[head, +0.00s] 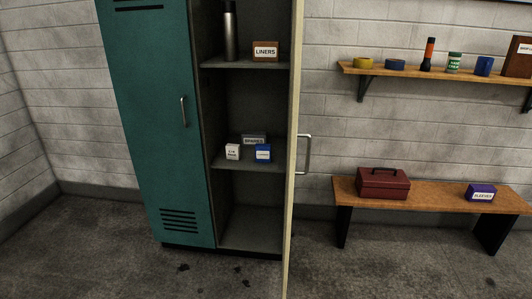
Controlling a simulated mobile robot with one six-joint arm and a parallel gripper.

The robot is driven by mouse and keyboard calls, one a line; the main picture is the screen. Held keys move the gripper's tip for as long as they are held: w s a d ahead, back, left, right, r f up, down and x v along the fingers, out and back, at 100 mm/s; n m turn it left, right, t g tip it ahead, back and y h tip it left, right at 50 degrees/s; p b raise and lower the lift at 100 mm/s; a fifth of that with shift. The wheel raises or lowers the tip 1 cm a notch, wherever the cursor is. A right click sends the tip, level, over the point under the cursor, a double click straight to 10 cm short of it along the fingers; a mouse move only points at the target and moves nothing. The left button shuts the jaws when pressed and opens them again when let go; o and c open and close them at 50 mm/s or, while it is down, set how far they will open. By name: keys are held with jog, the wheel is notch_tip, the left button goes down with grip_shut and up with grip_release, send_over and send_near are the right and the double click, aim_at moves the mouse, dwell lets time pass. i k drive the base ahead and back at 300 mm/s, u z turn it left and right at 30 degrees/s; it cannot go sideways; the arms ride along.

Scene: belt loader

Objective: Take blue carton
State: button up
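A small blue carton (263,153) with a white label stands on the middle shelf of the open locker in the head view. A white carton (233,152) stands to its left. A grey box labelled SPARES (254,140) is behind them. The label on the blue carton is too small to read. Another blue item (484,66) stands on the wall shelf at the right; its form is hard to tell. My gripper is not in view.
The locker's teal left door (160,120) is shut; its right door (294,130) stands open, edge-on, right of the cartons. A wooden bench (425,194) holds a red toolbox (383,184) and a purple box (481,192). Floor in front is mostly clear, with dark spots.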

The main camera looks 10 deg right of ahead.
aim_at(263, 151)
jog(key=z, duration=0.05)
jog(key=k, duration=0.65)
jog(key=u, duration=0.6)
jog(key=i, duration=1.05)
jog(key=u, duration=0.65)
jog(key=i, duration=2.05)
jog(key=z, duration=0.55)
